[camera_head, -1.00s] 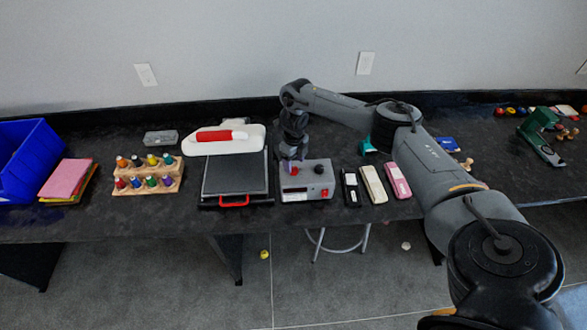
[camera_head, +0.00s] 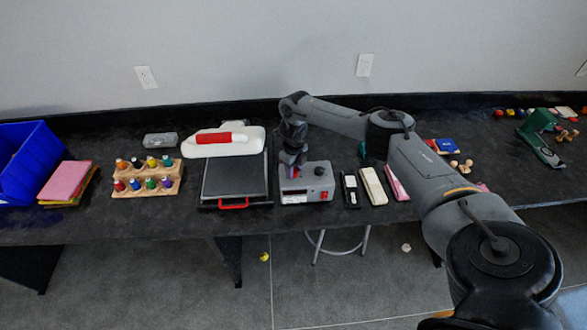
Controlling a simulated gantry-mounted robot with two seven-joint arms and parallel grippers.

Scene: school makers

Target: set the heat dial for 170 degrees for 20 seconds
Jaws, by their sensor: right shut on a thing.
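The grey control box (camera_head: 312,186) stands on the black table to the right of the heat press (camera_head: 234,177). It has a dark knob (camera_head: 319,170) at its upper right and a lit red display or switch on its front left. My right gripper (camera_head: 292,171) points down at the left part of the box and is shut on a small dial there, mostly hidden by the fingers. The press has a white top with a red handle, a dark plate and a red front pull. My left gripper is not in view.
Black, cream and pink cases (camera_head: 372,186) lie right of the box. A wooden rack (camera_head: 147,177) of colored bottles, a cloth stack (camera_head: 66,182) and a blue bin (camera_head: 26,162) stand left. My right arm spans the table's right half.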

